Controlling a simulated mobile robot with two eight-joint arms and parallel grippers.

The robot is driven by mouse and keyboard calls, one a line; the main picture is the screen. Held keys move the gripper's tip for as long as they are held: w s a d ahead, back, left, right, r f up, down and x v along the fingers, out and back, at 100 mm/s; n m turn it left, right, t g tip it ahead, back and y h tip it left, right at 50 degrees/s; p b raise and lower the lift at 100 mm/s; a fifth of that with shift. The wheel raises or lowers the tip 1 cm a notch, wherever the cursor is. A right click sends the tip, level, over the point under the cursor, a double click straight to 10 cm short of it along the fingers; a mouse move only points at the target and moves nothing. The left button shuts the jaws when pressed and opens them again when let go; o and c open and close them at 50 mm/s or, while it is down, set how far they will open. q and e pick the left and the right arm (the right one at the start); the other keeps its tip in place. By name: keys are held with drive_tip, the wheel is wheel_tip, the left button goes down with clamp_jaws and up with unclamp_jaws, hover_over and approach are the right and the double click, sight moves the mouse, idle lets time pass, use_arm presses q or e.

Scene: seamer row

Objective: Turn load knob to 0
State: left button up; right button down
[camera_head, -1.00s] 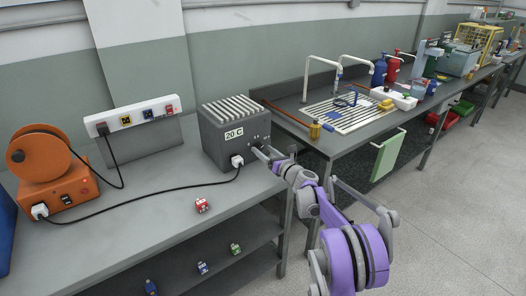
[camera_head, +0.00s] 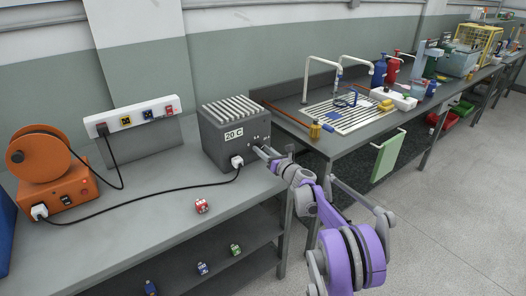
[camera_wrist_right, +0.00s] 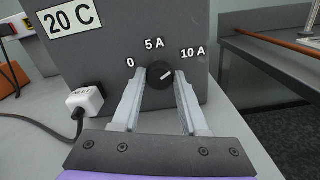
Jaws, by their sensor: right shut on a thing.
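The load knob (camera_wrist_right: 160,75) is a round black dial on the front of a grey box (camera_head: 222,150) labelled 20 C. In the right wrist view the marks 0, 5 A and 10 A run around it from left to right. Its white pointer line points up and right, towards 10 A. My right gripper (camera_wrist_right: 158,83) is shut on the knob, one finger on each side. In the head view the right gripper (camera_head: 262,152) meets the box's front, and the knob is hard to make out there. My left gripper is not in view.
A white plug (camera_head: 237,161) with a black cable sits in the box front, left of my gripper. The cable runs to an orange reel unit (camera_head: 62,190). A red block (camera_head: 201,206) lies near the bench edge. A sink bench (camera_head: 345,140) stands to the right.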

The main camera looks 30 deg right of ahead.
drive_tip(key=n+p, duration=0.2)
drive_tip(key=n, duration=0.3)
drive_tip(key=n+p, duration=0.2)
drive_tip(key=n, duration=0.4)
drive_tip(key=shift+a+n, duration=0.1)
drive_tip(key=shift+n, duration=0.3)
drive_tip(key=n+p, duration=0.1)
drive_tip(key=n, duration=0.5)
drive_tip(key=shift+p, duration=0.4)
drive_tip(key=n+p, duration=0.1)
drive_tip(key=n, duration=0.5)
drive_tip(key=shift+f, duration=0.15)
drive_tip(key=shift+c, duration=2.2)
unclamp_jaws()
